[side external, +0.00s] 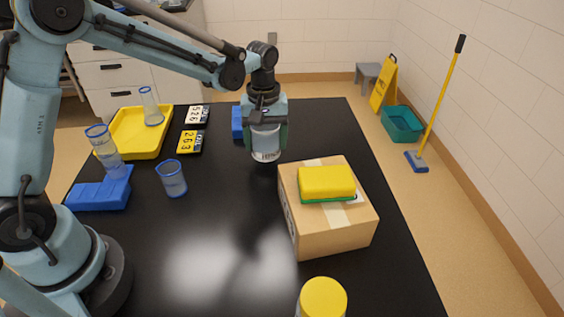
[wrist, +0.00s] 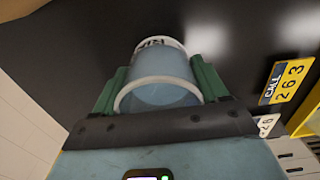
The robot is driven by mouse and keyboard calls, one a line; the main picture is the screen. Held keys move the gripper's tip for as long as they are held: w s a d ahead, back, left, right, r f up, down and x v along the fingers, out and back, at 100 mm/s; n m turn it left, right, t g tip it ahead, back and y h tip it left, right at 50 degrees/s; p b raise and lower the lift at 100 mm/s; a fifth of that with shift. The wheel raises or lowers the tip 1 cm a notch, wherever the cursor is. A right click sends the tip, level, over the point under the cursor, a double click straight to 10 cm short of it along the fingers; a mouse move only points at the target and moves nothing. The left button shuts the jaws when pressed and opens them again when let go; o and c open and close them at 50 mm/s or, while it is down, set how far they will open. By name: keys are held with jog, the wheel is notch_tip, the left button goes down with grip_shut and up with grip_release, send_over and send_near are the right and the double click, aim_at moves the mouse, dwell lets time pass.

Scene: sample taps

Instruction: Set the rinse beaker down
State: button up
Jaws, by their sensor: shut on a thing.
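The rinse beaker (wrist: 165,66) is a clear cup with a white rim and dark lettering, only partly readable, in the wrist view. My gripper (wrist: 156,88) has its green fingers shut on both sides of it. In the side view my gripper (side external: 265,138) points down over the black table (side external: 215,235), behind the cardboard box. Only the lower part of the beaker (side external: 266,156) shows below the fingers there. It looks roughly upright and close to the tabletop; I cannot tell whether it touches.
A cardboard box (side external: 310,233) with a yellow sponge (side external: 326,182) stands just right. A blue-rimmed beaker (side external: 172,180) stands to the left. A yellow-lidded container (side external: 323,298) is in front.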

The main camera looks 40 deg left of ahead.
jog(key=shift+f, duration=1.15)
jog(key=shift+f, duration=0.1)
jog(key=o, duration=1.1)
jog(key=shift+o, duration=0.2)
notch_tip(320, 180, up, 12)
jog(key=s+a+m+t, duration=0.1)
jog(key=s+m+t, duration=0.6)
jog(key=s, duration=0.8)
jog(key=shift+s+a+r+m, duration=0.2)
jog(key=shift+a+m, duration=0.2)
jog(key=shift+m, duration=0.6)
